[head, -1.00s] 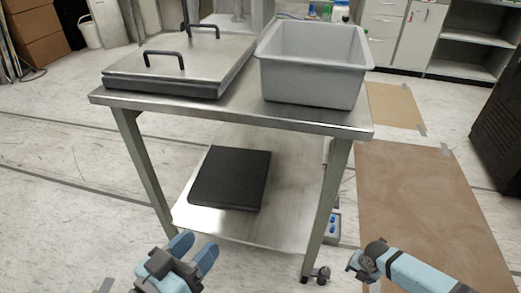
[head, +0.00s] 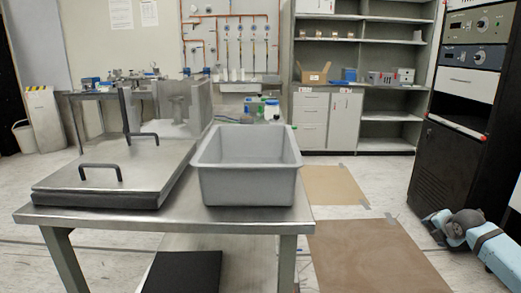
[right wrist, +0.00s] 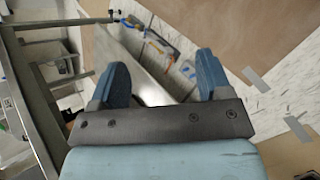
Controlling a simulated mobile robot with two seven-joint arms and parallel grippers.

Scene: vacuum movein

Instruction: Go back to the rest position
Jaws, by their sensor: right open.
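My right gripper (right wrist: 161,70) shows in the right wrist view with its two blue fingers apart and nothing between them. It is over the floor side of the metal table, whose frame (right wrist: 38,100) runs along the left of that view. In the head view, part of my right arm (head: 492,247) comes in at the lower right, clear of the table. My left gripper is not in the head view. The steel table (head: 230,222) carries a grey bin (head: 248,184) on its right and a flat metal lidded case (head: 110,187) with black handles on its left.
A black pad (head: 183,272) lies on the table's lower shelf. A black equipment rack (head: 455,125) stands at the right, close behind my right arm. Brown floor mats (head: 372,255) lie right of the table. Shelving (head: 360,60) stands at the back.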

